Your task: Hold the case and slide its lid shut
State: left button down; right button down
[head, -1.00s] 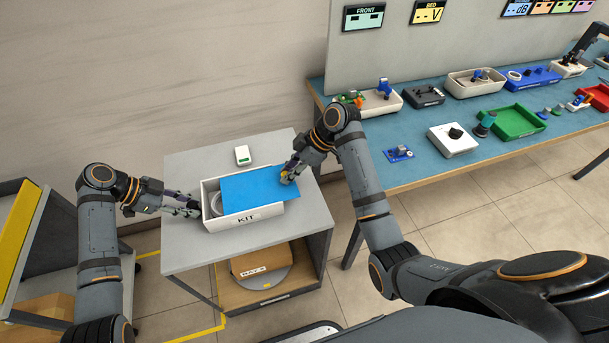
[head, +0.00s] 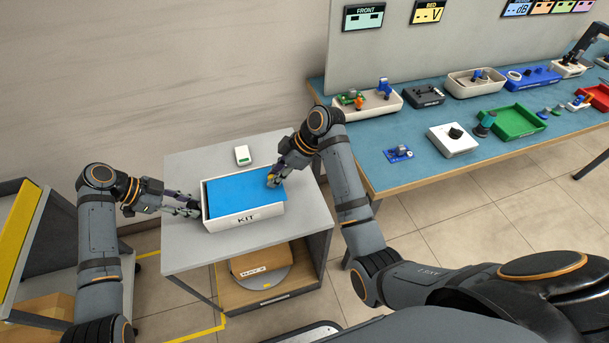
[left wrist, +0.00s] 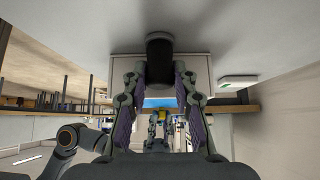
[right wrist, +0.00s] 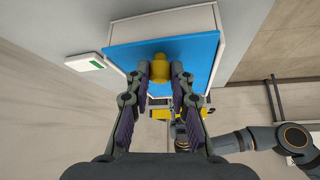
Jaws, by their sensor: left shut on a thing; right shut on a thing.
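The white case (head: 243,218), marked KIT, stands on the grey cart top. My left gripper (head: 198,210) is shut on the case's left end, at a dark part (left wrist: 159,50) seen between the fingers in the left wrist view. My right gripper (head: 272,180) is shut on the yellow knob (right wrist: 160,66) near the lid's right end.
A small white device (head: 242,155) with a green display lies behind the case on the grey cart (head: 300,228). A cardboard box (head: 262,258) sits on the lower shelf. The blue workbench (head: 420,160) with several parts stands at right.

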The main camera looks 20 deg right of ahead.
jog(key=shift+a, duration=0.5)
dwell(0.3)
jog(key=c, duration=1.1)
grip_release()
jog(key=v, duration=1.2)
